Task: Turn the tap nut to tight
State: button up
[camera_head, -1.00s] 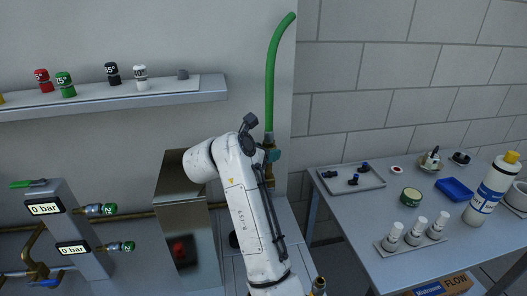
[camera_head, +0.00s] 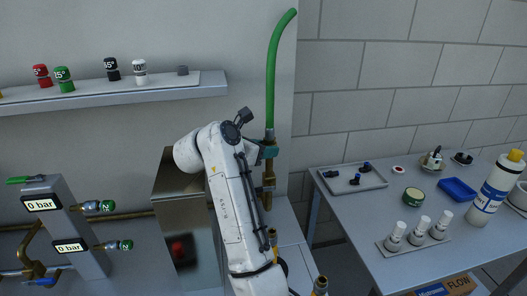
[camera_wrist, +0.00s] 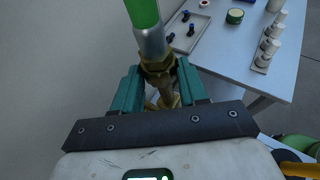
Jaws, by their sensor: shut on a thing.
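The brass tap nut (camera_wrist: 158,66) sits at the lower end of a metal sleeve under the green hose (camera_wrist: 143,12) in the wrist view. My gripper (camera_wrist: 160,84) has its two teal jaws on either side of the nut, shut on it. In the head view the green hose (camera_head: 272,80) rises from the brass tap (camera_head: 268,185) against the wall. My gripper (camera_head: 269,152) is at the joint between hose and tap. The nut is mostly hidden there behind the jaw, and its tightness cannot be read.
A table (camera_head: 350,218) at right holds a grey tray (camera_head: 352,178), a row of white bottles (camera_head: 416,230) and a large bottle (camera_head: 495,188). A metal box (camera_head: 181,225) stands left of my arm. A wall shelf (camera_head: 120,92) carries coloured caps. Gauges read 0 bar.

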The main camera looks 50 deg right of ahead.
jog(key=o, duration=1)
jog(key=shift+o, duration=0.2)
jog(key=shift+r, duration=0.1)
